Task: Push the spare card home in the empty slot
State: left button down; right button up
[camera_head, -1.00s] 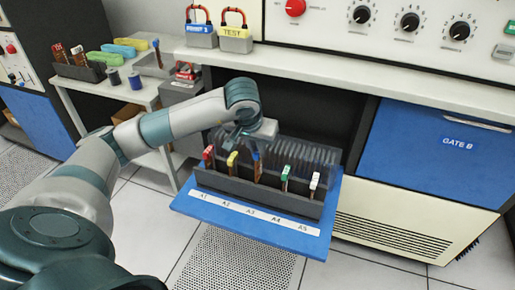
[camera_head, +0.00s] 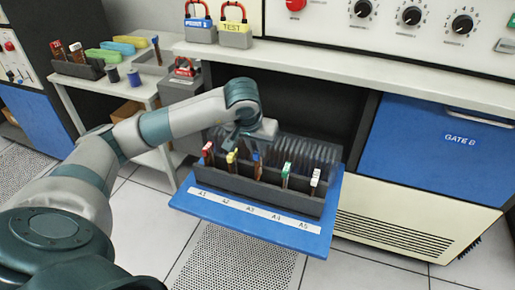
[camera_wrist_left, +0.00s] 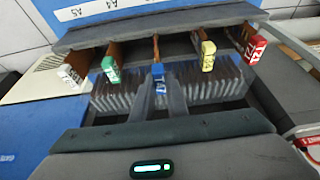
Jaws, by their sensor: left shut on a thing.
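The blue-tabbed card (camera_head: 257,158) stands in the A3 slot of a dark rack (camera_head: 270,192), in the middle of the row. My left gripper (camera_head: 252,146) is over the rack, shut on this card. In the left wrist view, the fingers (camera_wrist_left: 160,103) reach to the blue tab (camera_wrist_left: 159,72). Red (camera_head: 207,149), yellow (camera_head: 231,156), green (camera_head: 286,168) and white (camera_head: 315,177) tabbed cards stand in the other labelled slots. The foot of the blue card is hidden in the rack. My right gripper is out of view.
The rack sits on a pulled-out blue drawer (camera_head: 190,205) labelled A1 to A5. Clear ribbed dividers (camera_head: 300,148) stand behind the cards. A side table at left holds another card rack (camera_head: 78,68), coloured trays and spools. The counter (camera_head: 380,75) overhangs behind.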

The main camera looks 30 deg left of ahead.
aim_at(258, 159)
pick_arm(q)
jog(key=shift+f+b, duration=2.1)
dwell(1.6)
jog(key=c, duration=1.7)
grip_release()
jog(key=shift+o, duration=0.2)
notch_tip(258, 159, up, 9)
jog(key=p, duration=0.9)
jog(key=shift+f, duration=0.2)
